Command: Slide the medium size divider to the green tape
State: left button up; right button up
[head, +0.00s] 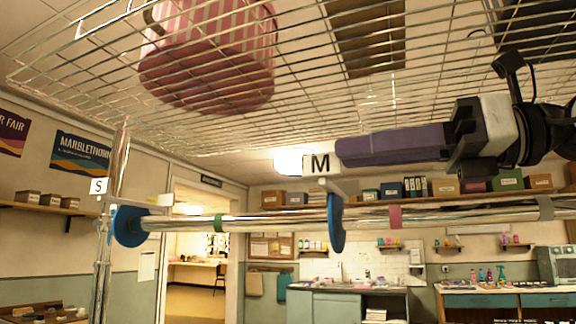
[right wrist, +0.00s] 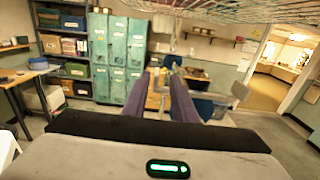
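The medium divider is a blue disc (head: 336,222) on a shiny horizontal rail (head: 275,222), with a white M card (head: 320,163) above it. The green tape (head: 218,222) is a band around the rail, left of the M divider. My right gripper (head: 342,151) comes in from the right in the head view, its purple fingers pointing left and ending beside the M card. I cannot tell whether they touch it. In the right wrist view the two fingers (right wrist: 165,80) stand apart with a gap and nothing clearly held between them. My left gripper is not in view.
A wire shelf (head: 330,70) with a pink striped basket (head: 208,60) hangs above. A small divider (head: 130,225) with an S card (head: 98,186) sits at the rail's left end by an upright post (head: 117,170). Pink (head: 395,216) and grey (head: 545,207) tapes mark the rail's right part.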

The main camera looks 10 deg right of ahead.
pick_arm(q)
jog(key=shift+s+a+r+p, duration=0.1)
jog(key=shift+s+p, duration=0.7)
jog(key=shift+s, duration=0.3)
pick_arm(e)
jog(key=x, duration=0.9)
jog(key=shift+s+a, duration=0.2)
grip_shut()
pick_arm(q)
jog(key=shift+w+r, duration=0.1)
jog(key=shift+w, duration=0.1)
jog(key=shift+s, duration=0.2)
